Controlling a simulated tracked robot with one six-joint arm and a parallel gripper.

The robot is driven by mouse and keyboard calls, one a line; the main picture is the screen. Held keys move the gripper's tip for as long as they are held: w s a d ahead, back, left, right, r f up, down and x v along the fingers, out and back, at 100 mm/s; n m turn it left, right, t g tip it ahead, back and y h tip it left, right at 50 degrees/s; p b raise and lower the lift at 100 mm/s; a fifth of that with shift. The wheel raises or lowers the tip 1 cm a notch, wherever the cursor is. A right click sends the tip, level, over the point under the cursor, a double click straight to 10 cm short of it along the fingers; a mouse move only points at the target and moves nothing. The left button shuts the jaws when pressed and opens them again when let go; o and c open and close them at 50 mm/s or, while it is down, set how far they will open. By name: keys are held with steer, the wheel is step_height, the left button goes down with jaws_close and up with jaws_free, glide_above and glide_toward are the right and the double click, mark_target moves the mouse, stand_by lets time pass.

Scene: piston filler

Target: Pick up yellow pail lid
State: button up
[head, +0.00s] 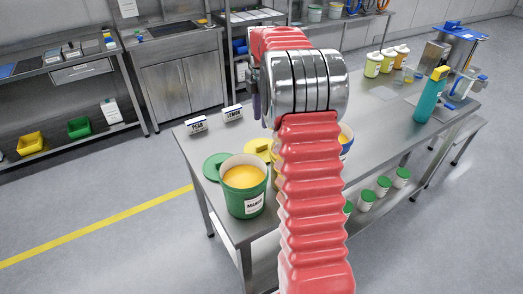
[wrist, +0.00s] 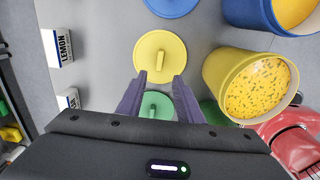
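The yellow pail lid (wrist: 160,44) lies flat on the steel table in the wrist view, with a raised bar handle across its middle. In the head view the yellow lid (head: 256,145) shows only in part, behind my red arm. My gripper (wrist: 160,77) is open. Its two purple fingers point toward the yellow lid, with their tips overlapping its near edge in the picture. Nothing is held between them. The green lid (wrist: 156,104) appears between the fingers, lower in the picture. The height of the fingers above the lids is hard to tell.
A blue lid (wrist: 171,5) lies beyond the yellow one. A filled yellow pail (wrist: 213,75) and a blue pail (wrist: 240,14) stand to the right. The green mango pail (head: 244,201) stands at the table's near end. Labels for lemon (wrist: 58,48) and pear (head: 196,125) stand left.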

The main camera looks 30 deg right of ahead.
mark_target(262, 141)
step_height(262, 141, down, 6)
steer(key=shift+f, duration=0.25)
steer(key=shift+d+f, duration=0.15)
steer(key=shift+f, duration=2.45)
steer(key=shift+c, duration=0.2)
jaws_close()
